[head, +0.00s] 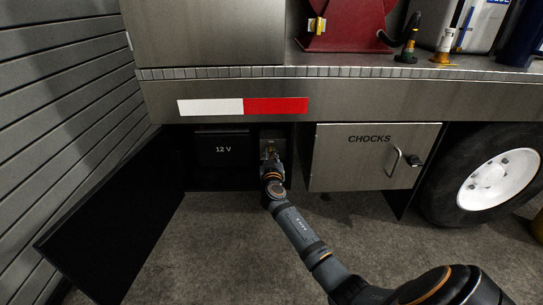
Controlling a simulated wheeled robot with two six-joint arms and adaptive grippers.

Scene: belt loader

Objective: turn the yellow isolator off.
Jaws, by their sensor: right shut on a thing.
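My right gripper (270,152) reaches into the open low compartment under the vehicle bed. It is shut at a small grey plate (273,138) beside the black 12 V box (222,149). The yellow isolator is almost wholly hidden behind the gripper there, and its handle's angle cannot be told. My left gripper is not in view.
The open black compartment door (110,215) stands out at the left. The closed CHOCKS locker (360,165) with its handle is just right of the compartment, and a wheel (490,182) is further right. A red housing (345,22) with a yellow fitting stands on the bed.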

